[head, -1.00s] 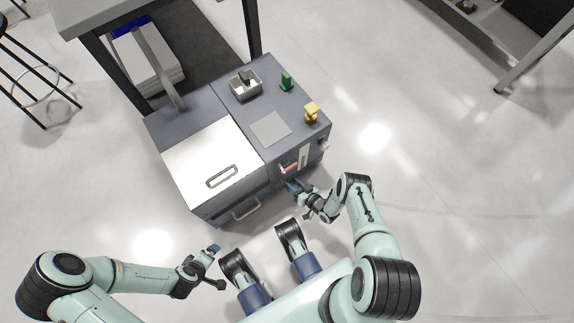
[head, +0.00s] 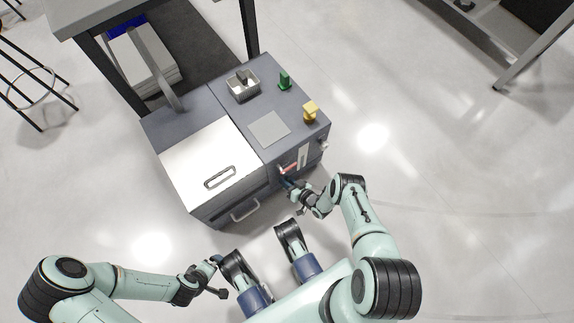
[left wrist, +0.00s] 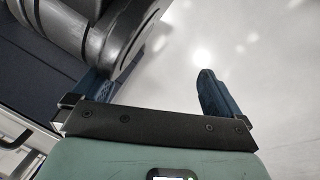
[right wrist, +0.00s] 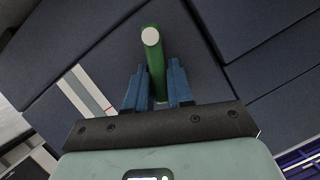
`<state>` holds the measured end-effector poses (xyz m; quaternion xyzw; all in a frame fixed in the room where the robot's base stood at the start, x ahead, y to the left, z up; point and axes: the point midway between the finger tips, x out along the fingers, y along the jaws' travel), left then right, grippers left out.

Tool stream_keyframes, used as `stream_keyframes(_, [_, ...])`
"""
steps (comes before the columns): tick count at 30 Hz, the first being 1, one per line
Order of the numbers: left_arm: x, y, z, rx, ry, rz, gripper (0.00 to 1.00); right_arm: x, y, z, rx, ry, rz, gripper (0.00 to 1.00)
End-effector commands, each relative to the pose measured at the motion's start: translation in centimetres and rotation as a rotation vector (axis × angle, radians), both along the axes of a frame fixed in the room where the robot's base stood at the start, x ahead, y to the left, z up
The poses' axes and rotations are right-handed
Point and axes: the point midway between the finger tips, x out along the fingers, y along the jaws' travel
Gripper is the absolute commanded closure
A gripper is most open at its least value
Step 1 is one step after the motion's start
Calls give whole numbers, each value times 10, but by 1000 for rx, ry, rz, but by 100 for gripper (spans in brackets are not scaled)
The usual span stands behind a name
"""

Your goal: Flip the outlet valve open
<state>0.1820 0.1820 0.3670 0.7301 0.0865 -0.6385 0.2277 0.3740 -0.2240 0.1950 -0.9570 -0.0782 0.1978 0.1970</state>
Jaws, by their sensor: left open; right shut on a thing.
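A green lever with a pale round end (right wrist: 151,62) stands out from the dark cabinet front in the right wrist view; it looks like the outlet valve's handle. My right gripper (right wrist: 158,90) is shut on it, one blue finger on each side. In the head view my right gripper (head: 287,183) is at the cabinet's front face, just below a red handle (head: 289,169), and hides the green lever. My left gripper (head: 216,259) is open and empty, low in front of the cabinet and apart from it. Its spread fingers show in the left wrist view (left wrist: 152,92).
The grey cabinet (head: 284,140) has a silver lid (head: 195,185) with a handle, a small metal tray (head: 258,90), a green part (head: 285,82) and a yellow part (head: 310,111) on top. A table (head: 75,22) stands behind. The floor to the right is clear.

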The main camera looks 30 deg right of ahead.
Motion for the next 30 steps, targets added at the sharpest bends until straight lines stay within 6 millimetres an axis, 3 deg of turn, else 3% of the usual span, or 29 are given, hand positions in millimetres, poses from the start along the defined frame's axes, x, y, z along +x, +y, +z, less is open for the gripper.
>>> stream_keyframes(12, [26, -4, 24, 5, -88, -5, 0, -2, 17, 4, -373, -27, 2, 100])
stream_keyframes(25, [28, -4, 26, 4, -93, -5, 0, -2, 19, 3, -437, -32, 2, 100])
stream_keyframes(26, [28, -4, 26, 4, -93, -5, 0, -2, 19, 3, -437, -32, 2, 75])
stream_keyframes(27, [28, -4, 26, 4, -93, -5, 0, -3, 19, 3, -435, -32, 2, 62])
stream_keyframes(30, [28, -4, 26, 5, -93, -5, 0, -2, 19, 3, -436, -32, 2, 57])
